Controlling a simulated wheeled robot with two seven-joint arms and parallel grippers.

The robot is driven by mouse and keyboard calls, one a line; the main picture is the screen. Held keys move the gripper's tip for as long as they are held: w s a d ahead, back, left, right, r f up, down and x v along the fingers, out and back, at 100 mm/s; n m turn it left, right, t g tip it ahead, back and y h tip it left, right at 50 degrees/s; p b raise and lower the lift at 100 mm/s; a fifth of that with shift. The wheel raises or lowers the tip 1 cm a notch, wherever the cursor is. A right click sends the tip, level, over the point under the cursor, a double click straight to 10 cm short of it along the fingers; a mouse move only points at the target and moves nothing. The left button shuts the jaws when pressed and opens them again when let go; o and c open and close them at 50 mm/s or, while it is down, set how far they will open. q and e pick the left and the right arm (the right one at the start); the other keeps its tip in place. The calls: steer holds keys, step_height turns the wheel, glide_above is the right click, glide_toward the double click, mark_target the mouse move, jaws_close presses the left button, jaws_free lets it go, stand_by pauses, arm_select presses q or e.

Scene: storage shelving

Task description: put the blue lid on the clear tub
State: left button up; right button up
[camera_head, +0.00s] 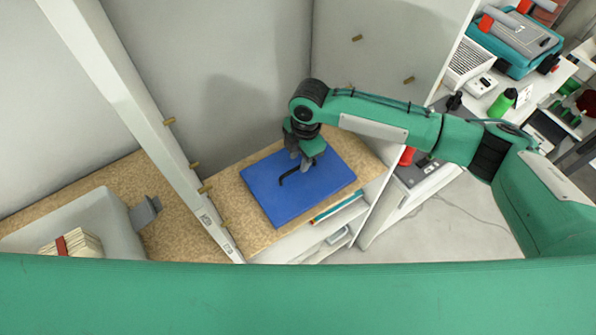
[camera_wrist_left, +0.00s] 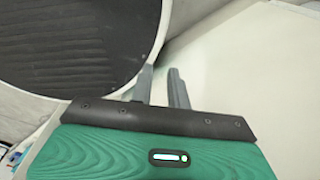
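A white upright post (camera_head: 150,110) stands between the tub's shelf and the lid's shelf (camera_head: 228,192). A banded bundle (camera_head: 72,244) lies in the tub. A large round dark disc (camera_wrist_left: 80,45) is close to the left gripper. Cluttered shelving is at right.

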mark_target(298, 167)
steer(key=f+p, duration=0.1)
steer(key=f, duration=0.2)
steer(key=shift+s+a+f+p, duration=0.2)
steer(key=shift+f+p, duration=0.05)
steer(key=shift+p, duration=0.1)
steer(key=shift+f, duration=0.55)
jaws_close()
steer(key=shift+r, duration=0.1)
